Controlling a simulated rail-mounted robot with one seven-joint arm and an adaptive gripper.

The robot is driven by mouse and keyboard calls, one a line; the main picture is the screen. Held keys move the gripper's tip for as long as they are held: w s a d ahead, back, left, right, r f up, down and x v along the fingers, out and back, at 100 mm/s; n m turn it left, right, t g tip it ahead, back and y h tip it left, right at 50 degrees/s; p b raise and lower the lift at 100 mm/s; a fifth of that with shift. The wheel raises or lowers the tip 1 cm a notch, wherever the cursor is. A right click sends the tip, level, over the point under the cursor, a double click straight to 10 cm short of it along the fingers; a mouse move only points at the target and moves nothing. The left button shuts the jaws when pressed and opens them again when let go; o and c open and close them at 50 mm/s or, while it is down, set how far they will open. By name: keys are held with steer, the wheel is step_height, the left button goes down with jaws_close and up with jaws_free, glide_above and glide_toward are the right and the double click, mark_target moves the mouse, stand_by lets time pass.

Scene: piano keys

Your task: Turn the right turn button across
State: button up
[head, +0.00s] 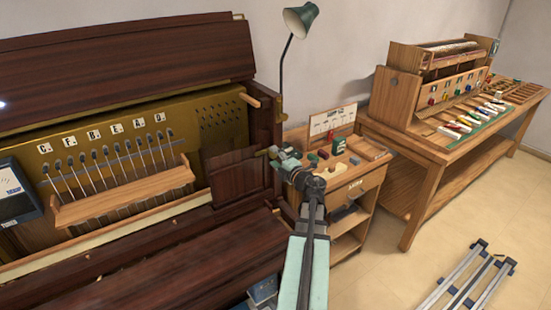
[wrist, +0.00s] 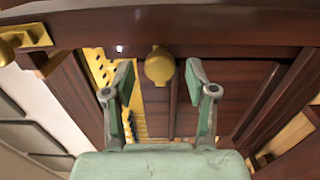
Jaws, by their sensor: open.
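A brass turn button (wrist: 159,66) shows in the upper middle of the wrist view, on the dark wood by the edge of a rail. Its rounded face points at the camera, so I cannot tell its exact turn angle. My gripper (wrist: 159,82) is open, with one green finger on each side of the button and visible gaps between. In the head view, my gripper (head: 279,160) is at the right end of the piano, beside a dark wooden panel (head: 235,172). The button cannot be made out clearly there.
Brass hardware (wrist: 20,38) sits at the upper left of the wrist view. In the head view, a row of hammers with a wooden rail (head: 125,195) is left of the panel. A small cabinet (head: 355,185) stands close behind my arm. A green lamp (head: 300,20) rises behind the piano.

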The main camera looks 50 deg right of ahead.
steer(key=v, duration=1.2)
steer(key=shift+r, duration=0.1)
